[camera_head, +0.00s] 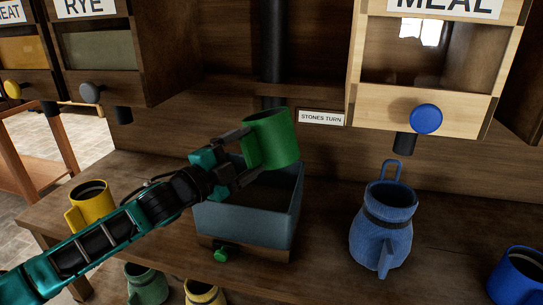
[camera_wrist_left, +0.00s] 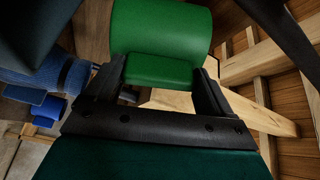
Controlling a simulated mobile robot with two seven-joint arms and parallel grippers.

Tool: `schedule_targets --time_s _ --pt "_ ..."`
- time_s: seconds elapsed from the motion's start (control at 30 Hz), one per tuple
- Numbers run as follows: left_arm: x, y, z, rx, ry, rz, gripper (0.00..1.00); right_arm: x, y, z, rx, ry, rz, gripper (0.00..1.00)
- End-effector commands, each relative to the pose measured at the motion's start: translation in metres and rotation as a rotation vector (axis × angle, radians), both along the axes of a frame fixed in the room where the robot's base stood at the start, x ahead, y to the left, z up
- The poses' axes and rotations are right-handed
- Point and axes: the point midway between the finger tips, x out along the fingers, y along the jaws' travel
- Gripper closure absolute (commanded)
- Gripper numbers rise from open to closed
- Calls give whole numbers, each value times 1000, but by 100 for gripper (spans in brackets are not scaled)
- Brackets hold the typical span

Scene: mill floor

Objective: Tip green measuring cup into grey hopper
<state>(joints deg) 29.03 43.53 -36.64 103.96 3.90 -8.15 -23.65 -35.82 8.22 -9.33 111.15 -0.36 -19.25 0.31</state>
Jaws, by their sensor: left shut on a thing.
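The green measuring cup (camera_head: 272,138) is held above the grey hopper (camera_head: 246,223), near its back part. My left gripper (camera_head: 240,158) is shut on the cup's handle; the left wrist view shows the green handle (camera_wrist_left: 158,70) between the two dark fingers (camera_wrist_left: 155,95). The cup is slightly tilted in the head view, and its contents cannot be seen. The hopper is an open blue-grey box on a wooden base with a green knob (camera_head: 221,255); its inside looks dark and brownish. My right gripper is not in view.
A yellow cup (camera_head: 90,206) stands left of the hopper, behind my left arm. A blue jug (camera_head: 383,230) stands to the right, and a blue cup (camera_head: 516,277) at the far right. The meal bin (camera_head: 430,105) hangs above. Green and yellow vessels show below the front edge.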

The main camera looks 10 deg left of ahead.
Motion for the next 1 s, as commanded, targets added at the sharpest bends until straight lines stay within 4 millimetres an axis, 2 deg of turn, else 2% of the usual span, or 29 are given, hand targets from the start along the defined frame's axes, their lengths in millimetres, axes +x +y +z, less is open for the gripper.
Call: schedule_targets --time_s 0.1,0.23,0.57,1.0 --pt "1 1 10 205 -93 1 100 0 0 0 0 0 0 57" --pt "0 0 12 304 -134 0 100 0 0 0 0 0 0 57" --pt "0 0 14 312 -137 0 100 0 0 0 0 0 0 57" --pt "0 0 50 311 -136 0 100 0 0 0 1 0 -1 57"
